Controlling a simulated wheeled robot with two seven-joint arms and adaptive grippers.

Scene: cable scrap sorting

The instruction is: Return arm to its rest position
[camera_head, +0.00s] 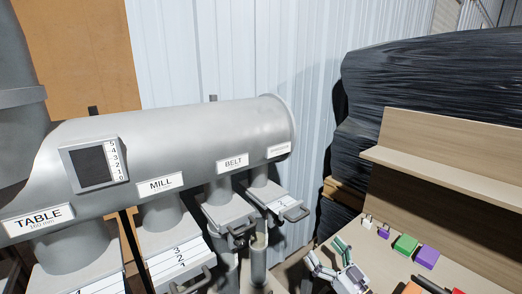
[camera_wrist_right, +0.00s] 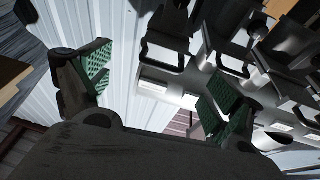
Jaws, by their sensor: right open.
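My right gripper (camera_head: 324,250) shows at the bottom of the head view, between the duct's gates and the wooden bench. Its two fingers are spread, with nothing between them. In the right wrist view, the gripper (camera_wrist_right: 160,82) also shows open, its green pads apart, with the wall and grey duct gates beyond. Most of my right arm is out of view in the head view. My left gripper is not in view.
A grey duct (camera_head: 200,130) carries gates labelled TABLE, MILL and BELT, with protruding handles. A wooden bench (camera_head: 385,272) at the right holds a green block (camera_head: 405,244) and a purple block (camera_head: 427,257). Black wrapped bales (camera_head: 430,80) stand behind it.

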